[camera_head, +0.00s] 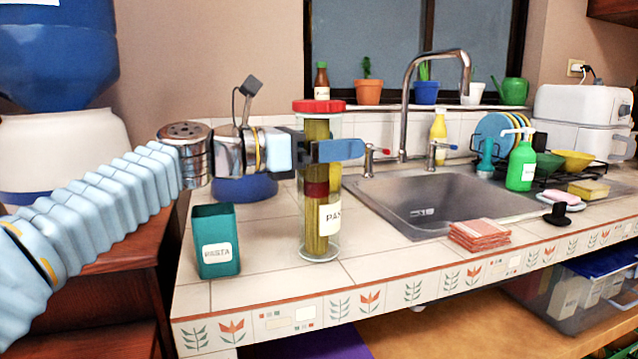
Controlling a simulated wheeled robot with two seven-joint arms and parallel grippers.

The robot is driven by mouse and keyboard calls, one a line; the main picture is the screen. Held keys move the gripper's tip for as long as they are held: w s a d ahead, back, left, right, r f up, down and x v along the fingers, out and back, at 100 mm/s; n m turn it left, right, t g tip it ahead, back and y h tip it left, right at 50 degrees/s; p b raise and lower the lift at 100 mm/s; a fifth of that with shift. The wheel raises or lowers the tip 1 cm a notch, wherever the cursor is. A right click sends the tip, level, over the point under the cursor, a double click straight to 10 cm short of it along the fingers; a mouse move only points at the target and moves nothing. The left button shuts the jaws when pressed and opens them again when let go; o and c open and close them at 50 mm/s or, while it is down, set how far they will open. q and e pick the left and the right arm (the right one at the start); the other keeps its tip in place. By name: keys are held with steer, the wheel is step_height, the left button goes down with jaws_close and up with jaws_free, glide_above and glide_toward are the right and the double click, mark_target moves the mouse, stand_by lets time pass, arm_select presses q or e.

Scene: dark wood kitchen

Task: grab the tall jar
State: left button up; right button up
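The tall jar (322,225) is clear with a red lid, a "PAS..." label and long pasta inside with a dark red band. It stands upright on the tiled counter. My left gripper (335,150) reaches in from the left at the jar's upper part, below the lid. A blue finger crosses in front of the jar and extends past its right side. The other finger is mostly hidden, so I cannot tell whether the fingers press on the jar. My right gripper is out of view.
An open teal "PASTA" container (216,245) stands left of the jar, near the counter's front edge. The sink (435,195) and faucet (405,110) are to the right, with folded orange cloths (479,236) in front. A blue round object (245,189) sits behind my wrist.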

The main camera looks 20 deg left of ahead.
arm_select(q)
steer(key=shift+c, duration=0.5)
steer(key=c, duration=1.2)
steer(key=shift+c, duration=0.6)
steer(key=shift+r, duration=0.15)
